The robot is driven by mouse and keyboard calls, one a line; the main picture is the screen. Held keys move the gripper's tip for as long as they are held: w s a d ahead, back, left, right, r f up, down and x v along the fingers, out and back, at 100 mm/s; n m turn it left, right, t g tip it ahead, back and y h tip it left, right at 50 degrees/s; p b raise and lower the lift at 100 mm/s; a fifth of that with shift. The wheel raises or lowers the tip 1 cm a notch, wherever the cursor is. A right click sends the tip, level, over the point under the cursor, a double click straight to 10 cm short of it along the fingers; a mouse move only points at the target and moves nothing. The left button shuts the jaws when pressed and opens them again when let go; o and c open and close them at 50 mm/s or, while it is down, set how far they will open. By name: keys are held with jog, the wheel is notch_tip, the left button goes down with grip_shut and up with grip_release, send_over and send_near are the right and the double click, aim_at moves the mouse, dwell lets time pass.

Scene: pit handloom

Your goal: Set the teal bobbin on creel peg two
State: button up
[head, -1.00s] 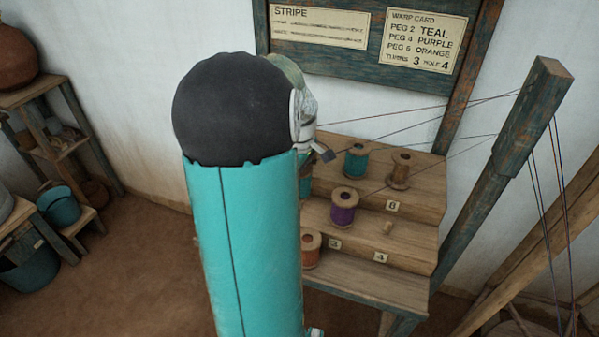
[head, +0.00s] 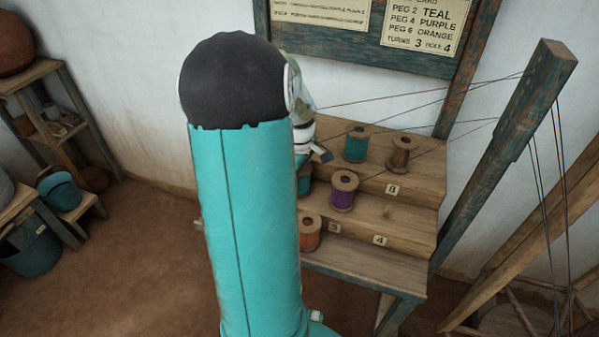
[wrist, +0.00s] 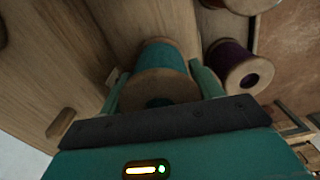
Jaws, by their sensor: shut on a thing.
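My gripper (wrist: 157,92) is shut on a teal bobbin (wrist: 163,58), with one finger on each side of it in the wrist view. In the head view, my arm hides most of the gripper; a slice of teal (head: 304,186) shows below it at the left side of the stepped wooden creel (head: 405,217). Another teal bobbin (head: 356,146) stands on the upper step. The warp card (head: 428,28) reads peg 2 teal. Peg two and its number tag are not visible; whether the held bobbin touches a step I cannot tell.
A purple bobbin (head: 343,191) stands close right of the held one, also in the wrist view (wrist: 240,70). A brown bobbin (head: 402,154) and an orange bobbin (head: 310,231) are nearby. Thin threads run above the creel to a wooden post (head: 530,110).

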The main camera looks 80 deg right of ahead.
jog(key=o, duration=1.3)
jog(key=shift+o, duration=0.2)
jog(key=shift+d+r, duration=0.1)
jog(key=shift+r, duration=3.4)
